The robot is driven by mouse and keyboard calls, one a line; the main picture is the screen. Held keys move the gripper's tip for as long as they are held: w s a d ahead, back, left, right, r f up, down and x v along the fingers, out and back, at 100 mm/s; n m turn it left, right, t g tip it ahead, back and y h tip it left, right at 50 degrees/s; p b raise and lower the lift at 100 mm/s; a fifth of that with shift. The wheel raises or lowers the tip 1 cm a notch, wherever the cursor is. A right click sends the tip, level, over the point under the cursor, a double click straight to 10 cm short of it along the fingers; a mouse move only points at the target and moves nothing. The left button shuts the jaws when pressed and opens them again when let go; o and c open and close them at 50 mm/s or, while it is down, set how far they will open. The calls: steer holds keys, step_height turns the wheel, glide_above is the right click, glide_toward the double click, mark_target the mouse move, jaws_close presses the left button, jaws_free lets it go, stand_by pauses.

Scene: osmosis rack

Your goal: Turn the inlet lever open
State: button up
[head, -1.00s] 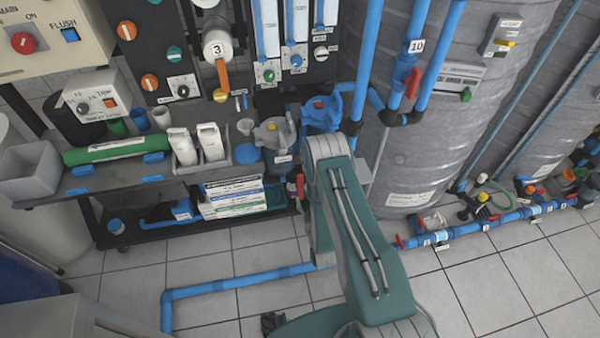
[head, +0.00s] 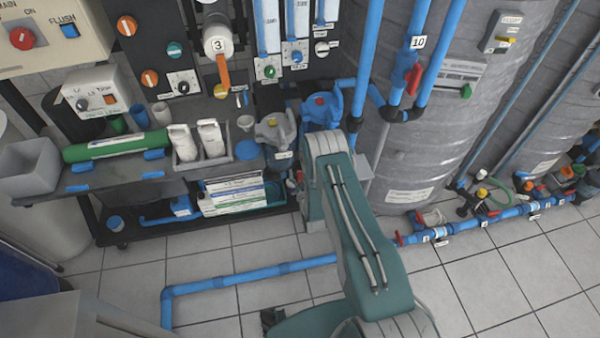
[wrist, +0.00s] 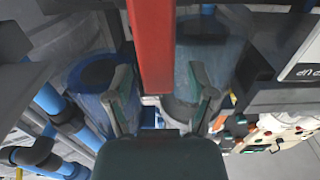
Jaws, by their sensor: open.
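A flat red lever (wrist: 151,45) crosses the upper middle of the wrist view, extending down between the two fingers of my gripper (wrist: 165,100). The fingers are spread apart, one on each side of the lever. I cannot tell whether either finger touches it. In the head view my arm hides the gripper. A small bit of red (head: 298,177) shows just left of my arm there; most of that part is hidden. Other red levers are a red handle (head: 413,80) on the pipe marked 10 and a red handle (head: 398,239) on the low floor pipe. No label names the inlet lever.
A black shelf (head: 110,184) with a green cylinder (head: 115,146) and white bottles (head: 211,138) stands left of my arm. A large grey tank (head: 400,160) stands to the right. A blue pipe (head: 250,274) runs low over the tiled floor.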

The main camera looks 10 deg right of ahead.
jaws_close()
steer(key=shift+a+n, duration=0.6)
steer(key=shift+n, duration=0.5)
steer(key=n, duration=0.1)
steer(key=a+n, duration=0.1)
steer(key=shift+a+f+n, duration=0.3)
steer(key=a+f+n, duration=0.4)
steer(key=f+n, duration=0.2)
steer(key=n, duration=0.7)
steer(key=shift+f+n, duration=0.2)
steer(key=shift+n, duration=0.1)
